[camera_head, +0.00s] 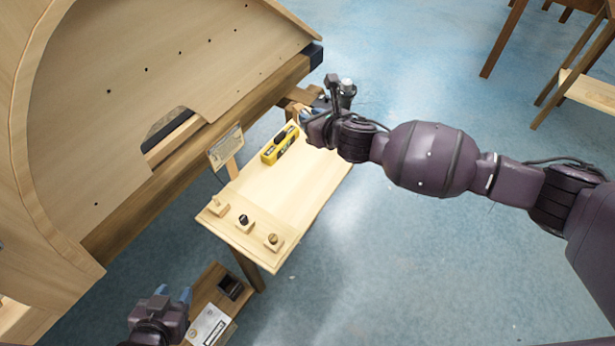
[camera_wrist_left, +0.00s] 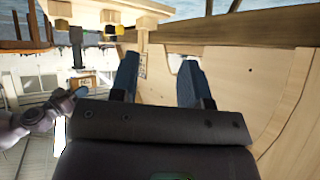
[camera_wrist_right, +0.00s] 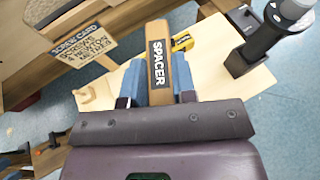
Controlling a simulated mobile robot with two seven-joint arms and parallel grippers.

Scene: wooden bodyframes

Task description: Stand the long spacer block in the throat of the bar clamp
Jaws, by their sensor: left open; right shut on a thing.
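The long spacer block (camera_wrist_right: 158,70), a wooden bar with a black "SPACER" label, is held between the blue fingers of my right gripper (camera_wrist_right: 160,85) in the right wrist view. My right gripper also shows in the head view (camera_head: 308,118), at the far end of the small table, where it mostly hides the block. A black upright device with a pale cap (camera_wrist_right: 264,42) stands just right of the block, apart from it. It may be the bar clamp; its throat cannot be made out. My left gripper (camera_head: 173,293) is open and empty at lower left, seen also in the left wrist view (camera_wrist_left: 159,82).
A yellow block-shaped item (camera_head: 279,144) lies on the small table (camera_head: 290,190). Several small knobbed wooden blocks (camera_head: 243,222) line the near edge. A large wooden frame (camera_head: 130,110) rises on the left.

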